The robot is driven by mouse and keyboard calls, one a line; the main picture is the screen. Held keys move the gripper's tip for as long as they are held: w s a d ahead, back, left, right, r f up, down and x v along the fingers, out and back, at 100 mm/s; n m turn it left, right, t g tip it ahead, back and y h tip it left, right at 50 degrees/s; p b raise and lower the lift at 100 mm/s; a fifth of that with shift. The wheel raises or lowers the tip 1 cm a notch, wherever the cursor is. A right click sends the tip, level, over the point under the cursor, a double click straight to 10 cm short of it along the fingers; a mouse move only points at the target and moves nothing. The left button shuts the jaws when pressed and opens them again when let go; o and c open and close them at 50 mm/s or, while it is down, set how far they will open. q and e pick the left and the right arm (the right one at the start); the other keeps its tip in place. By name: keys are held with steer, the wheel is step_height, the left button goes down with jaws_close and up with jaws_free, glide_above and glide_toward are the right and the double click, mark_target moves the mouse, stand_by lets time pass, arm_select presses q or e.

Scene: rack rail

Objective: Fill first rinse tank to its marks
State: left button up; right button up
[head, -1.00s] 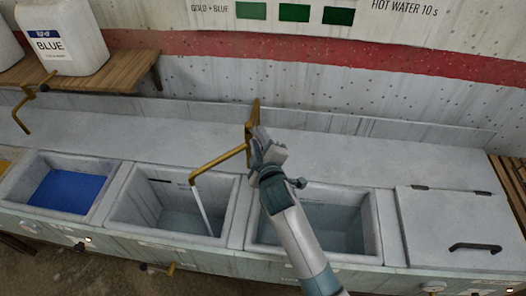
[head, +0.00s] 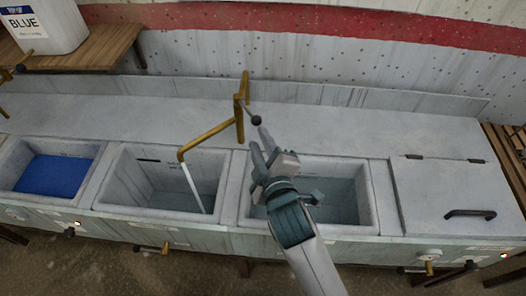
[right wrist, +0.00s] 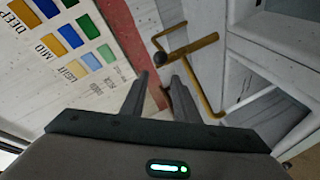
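A brass tap (head: 210,137) stands behind the row of tanks, and a thin stream of water (head: 191,187) falls from its spout into the second tank from the left (head: 125,175). That tank has a short dark mark on its inner back wall and shallow water in its bottom. The tap's lever ends in a black knob (head: 256,120). My right gripper (head: 264,146) is open and empty, just in front of the knob; the right wrist view shows the knob (right wrist: 158,59) beyond its parted fingertips (right wrist: 160,80). My left gripper is out of view.
A tank of blue liquid (head: 53,175) is at the left. A third tank (head: 335,205) holding water lies under my right arm. A closed lid (head: 445,190) with a black handle is at the right. A white BLUE jug (head: 50,25) stands on a wooden shelf (head: 95,45).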

steer(key=shift+v, duration=1.4)
